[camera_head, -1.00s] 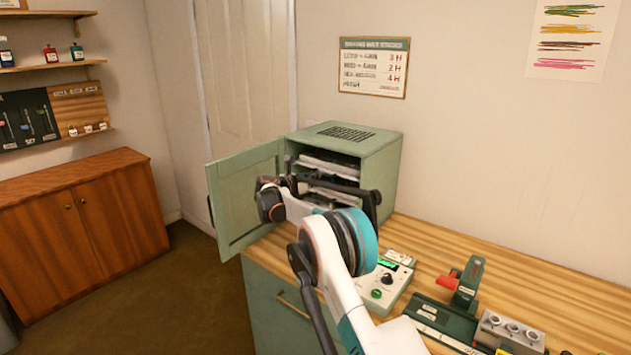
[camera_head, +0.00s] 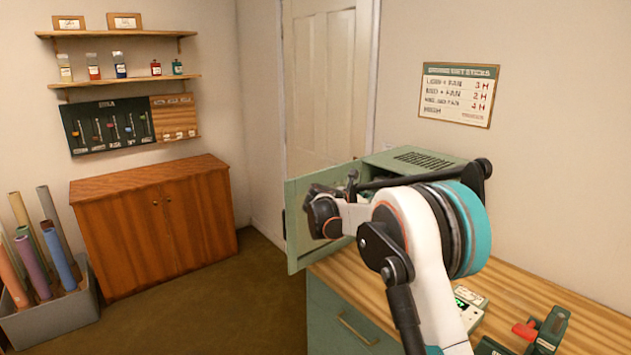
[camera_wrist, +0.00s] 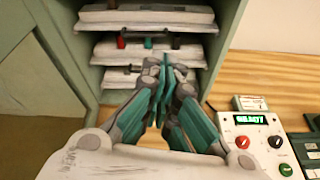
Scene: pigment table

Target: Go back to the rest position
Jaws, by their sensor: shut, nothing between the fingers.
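My gripper shows in the wrist view (camera_wrist: 165,75) with its teal and grey fingers pressed together and nothing between them. It points toward the open green drying cabinet (camera_wrist: 231,20), whose shelves hold several white trays (camera_wrist: 145,50) with small coloured sticks on them. In the head view the fingertips are hidden by my own arm. The cabinet (camera_head: 413,158) stands on the wooden worktop there, with its door (camera_head: 300,215) swung open to the left and its inside mostly hidden behind my arm.
A control box with a green display (camera_wrist: 255,140) sits on the worktop right of the gripper. A green tool with a red part (camera_head: 545,328) lies at the worktop's near right. A brown cupboard (camera_head: 155,230) and a bin of rolls (camera_head: 50,320) stand left. The floor between is clear.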

